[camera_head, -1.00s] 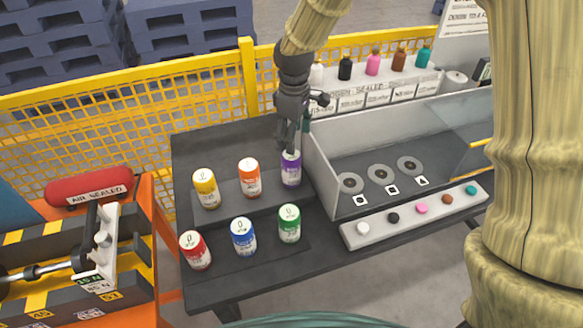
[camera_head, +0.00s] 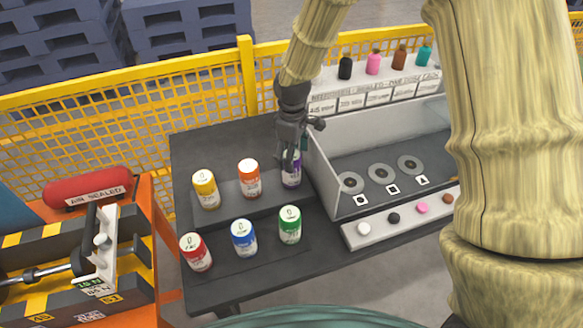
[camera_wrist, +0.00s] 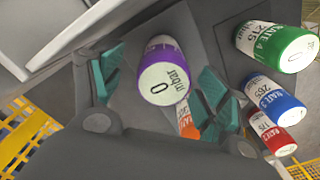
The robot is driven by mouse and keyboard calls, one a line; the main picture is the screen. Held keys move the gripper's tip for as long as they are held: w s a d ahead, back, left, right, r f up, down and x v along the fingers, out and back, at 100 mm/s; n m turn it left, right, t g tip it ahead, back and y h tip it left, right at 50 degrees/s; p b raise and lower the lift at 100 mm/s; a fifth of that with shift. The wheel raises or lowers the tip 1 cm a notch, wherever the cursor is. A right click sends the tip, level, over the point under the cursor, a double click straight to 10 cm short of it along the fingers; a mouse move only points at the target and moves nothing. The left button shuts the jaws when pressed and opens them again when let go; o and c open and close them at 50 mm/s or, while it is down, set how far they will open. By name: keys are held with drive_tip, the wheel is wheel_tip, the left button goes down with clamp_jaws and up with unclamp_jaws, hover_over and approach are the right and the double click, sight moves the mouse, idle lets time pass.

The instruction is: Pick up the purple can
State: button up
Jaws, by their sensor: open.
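The purple can (camera_head: 291,172) stands upright at the right end of the raised back step of the dark table. Its upper part is mostly hidden by my gripper (camera_head: 292,156) in the head view. In the wrist view the purple can (camera_wrist: 162,75) shows its white top and purple rim, between the two teal fingertips of my gripper (camera_wrist: 160,84). The fingers are open, with a visible gap on each side of the can.
An orange can (camera_head: 249,179) and a yellow can (camera_head: 206,189) stand left on the same step. Red (camera_head: 196,252), blue (camera_head: 243,238) and green (camera_head: 289,225) cans stand in front. A grey-walled tray (camera_head: 322,180) stands close on the right. A yellow mesh fence (camera_head: 120,110) runs behind.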

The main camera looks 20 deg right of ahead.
drive_tip(key=shift+s+a+f+p, duration=0.15)
drive_tip(key=shift+f+p, duration=0.45)
drive_tip(key=shift+f, duration=1.4)
drive_tip(key=c, duration=1.2)
drive_tip(key=shift+c, duration=0.7)
drive_tip(key=shift+r, duration=0.15)
